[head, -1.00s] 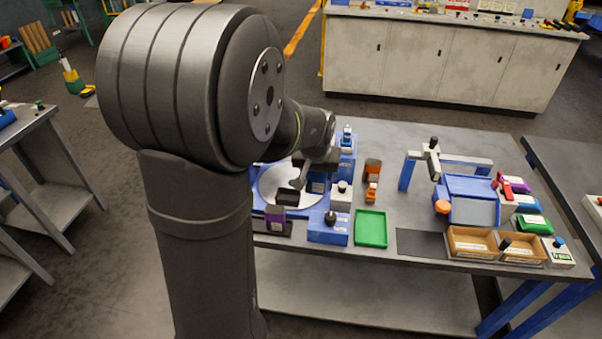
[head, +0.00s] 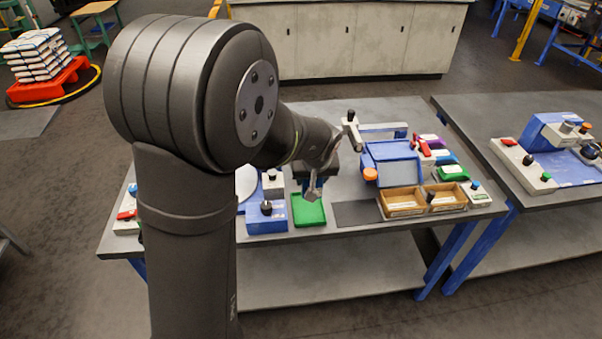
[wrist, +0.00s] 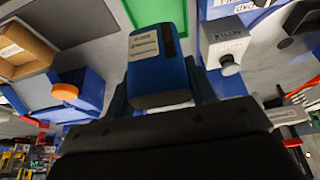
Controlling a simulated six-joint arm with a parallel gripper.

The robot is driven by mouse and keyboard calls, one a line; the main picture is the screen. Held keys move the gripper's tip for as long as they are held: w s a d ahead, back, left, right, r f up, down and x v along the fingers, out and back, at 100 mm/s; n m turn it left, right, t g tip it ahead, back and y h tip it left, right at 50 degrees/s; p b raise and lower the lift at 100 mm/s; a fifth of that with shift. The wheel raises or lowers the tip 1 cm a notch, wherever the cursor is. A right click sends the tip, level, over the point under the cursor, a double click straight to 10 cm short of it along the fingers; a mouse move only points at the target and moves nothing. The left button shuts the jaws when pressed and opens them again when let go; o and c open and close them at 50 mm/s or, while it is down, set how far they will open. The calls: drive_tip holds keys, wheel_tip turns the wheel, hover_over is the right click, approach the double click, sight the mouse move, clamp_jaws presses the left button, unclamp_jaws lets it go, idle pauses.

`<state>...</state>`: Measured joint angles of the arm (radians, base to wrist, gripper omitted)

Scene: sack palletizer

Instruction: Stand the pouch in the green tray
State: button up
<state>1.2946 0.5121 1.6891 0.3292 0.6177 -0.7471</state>
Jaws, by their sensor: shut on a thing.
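My gripper (head: 313,186) is over the green tray (head: 309,213) in the head view, covering its back part. In the wrist view, my gripper (wrist: 157,88) is shut on a blue pouch (wrist: 155,62) with a white printed label and a dark stripe. The pouch sits between the two blue fingers. The green tray also shows in the wrist view (wrist: 150,9), behind the far end of the pouch. In the head view I cannot make out the pouch. Whether it touches the tray I cannot tell.
Left of the tray stands a blue box with a black knob (head: 266,217), a grey box (head: 273,182) behind it. Right of the tray is a dark flat mat (head: 357,214), then cardboard bins (head: 402,203) and a blue machine (head: 394,168) with an orange knob (head: 370,174).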

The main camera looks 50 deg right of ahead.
drive_tip(key=shift+f, duration=4.05)
drive_tip(key=shift+f, duration=0.15)
drive_tip(key=o, duration=1.1)
drive_tip(key=shift+r, duration=4)
drive_tip(key=shift+f, duration=0.1)
